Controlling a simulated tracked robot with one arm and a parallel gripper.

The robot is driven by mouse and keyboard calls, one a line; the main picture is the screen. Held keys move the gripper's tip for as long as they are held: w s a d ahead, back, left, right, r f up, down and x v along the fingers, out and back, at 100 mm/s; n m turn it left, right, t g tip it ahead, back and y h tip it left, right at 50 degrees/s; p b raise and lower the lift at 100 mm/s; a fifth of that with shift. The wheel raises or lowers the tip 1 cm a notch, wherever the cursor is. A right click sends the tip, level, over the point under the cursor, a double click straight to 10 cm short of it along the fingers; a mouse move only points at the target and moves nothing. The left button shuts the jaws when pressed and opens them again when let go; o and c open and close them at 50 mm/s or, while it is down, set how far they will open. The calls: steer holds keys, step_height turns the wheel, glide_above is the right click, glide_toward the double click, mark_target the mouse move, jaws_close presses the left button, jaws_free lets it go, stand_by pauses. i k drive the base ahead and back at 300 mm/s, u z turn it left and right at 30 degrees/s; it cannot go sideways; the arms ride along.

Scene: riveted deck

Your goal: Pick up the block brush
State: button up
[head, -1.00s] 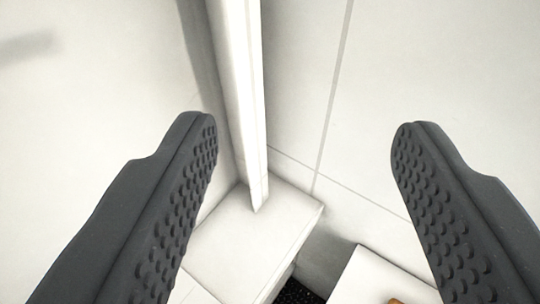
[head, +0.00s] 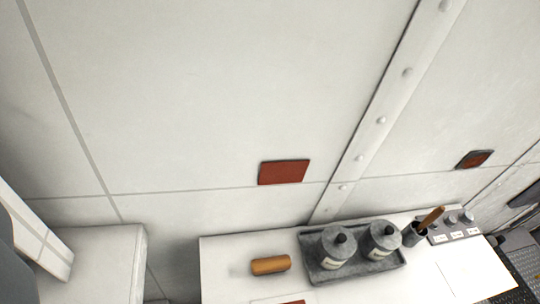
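An orange-brown, rounded wooden block (head: 270,265), which looks like the block brush, lies on a white worktop (head: 222,262) at the bottom centre of the view. No bristles can be made out from here. It lies just left of a grey tray (head: 350,276), apart from it. A dark grey shape at the left edge (head: 8,262) may be part of my gripper. The two fingertips do not show, so its opening cannot be judged. Nothing touches the block.
Two grey lidded canisters (head: 338,246) (head: 383,242) stand in the tray. A dark cup (head: 413,236) holds a wooden handle (head: 431,217). Small knobs stand right of it. A white box (head: 95,262) stands at left, with a gap before the worktop. The panelled wall rises behind.

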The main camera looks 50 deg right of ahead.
mark_target(270, 265)
steer(key=k, duration=1.6)
steer(key=z, duration=0.7)
steer(key=i, duration=0.85)
steer(key=u, duration=0.15)
